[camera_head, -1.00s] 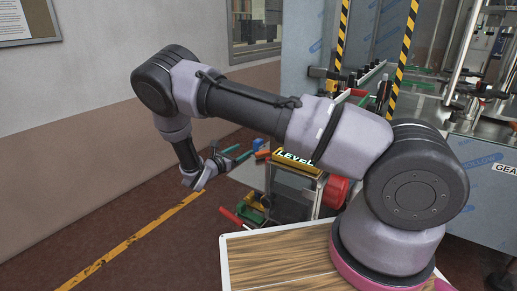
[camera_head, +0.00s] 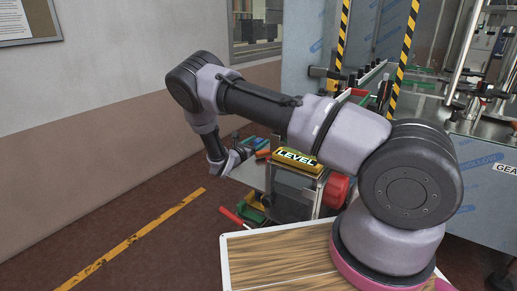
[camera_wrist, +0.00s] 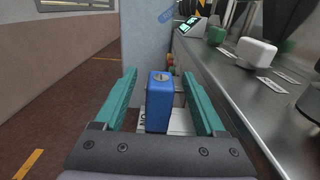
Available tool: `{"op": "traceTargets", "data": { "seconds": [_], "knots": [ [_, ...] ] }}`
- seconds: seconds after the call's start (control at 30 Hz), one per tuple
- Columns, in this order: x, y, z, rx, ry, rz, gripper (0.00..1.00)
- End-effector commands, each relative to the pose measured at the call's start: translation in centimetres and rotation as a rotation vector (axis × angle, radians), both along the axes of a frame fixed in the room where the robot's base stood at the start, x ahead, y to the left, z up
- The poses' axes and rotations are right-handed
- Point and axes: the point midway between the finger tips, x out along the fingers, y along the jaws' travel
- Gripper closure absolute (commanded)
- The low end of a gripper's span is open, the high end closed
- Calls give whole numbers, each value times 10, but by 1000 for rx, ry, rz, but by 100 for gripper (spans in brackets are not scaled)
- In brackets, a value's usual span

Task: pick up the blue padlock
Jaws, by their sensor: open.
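The blue padlock (camera_wrist: 159,108) shows in the wrist view as an upright blue block with a pale round spot on its top face. It stands between the two teal fingers of my gripper (camera_wrist: 160,76). The fingers are open, with a visible gap on each side of it. In the head view my gripper (camera_head: 238,156) is beside the small cart, left of the yellow LEVEL box. I cannot clearly make out the padlock there.
The yellow LEVEL box (camera_head: 297,159) and a red round part (camera_head: 336,190) are close to my arm. In the wrist view a metal counter (camera_wrist: 262,90) with a white block (camera_wrist: 256,52) runs along the right. Open floor (camera_head: 110,215) lies left.

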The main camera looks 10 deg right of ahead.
Motion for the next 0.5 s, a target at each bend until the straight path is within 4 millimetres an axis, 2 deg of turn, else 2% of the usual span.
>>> {"op": "traceTargets", "data": {
  "seconds": [0.27, 0.3, 0.47, 0.5],
  "knots": [
    [4, -4, 0, 0, 0, 0, 28],
    [4, -4, 0, 0, 0, 0, 31],
    [4, -4, 0, 0, 0, 0, 93],
    [4, -4, 0, 0, 0, 0, 100]
  ]
}}
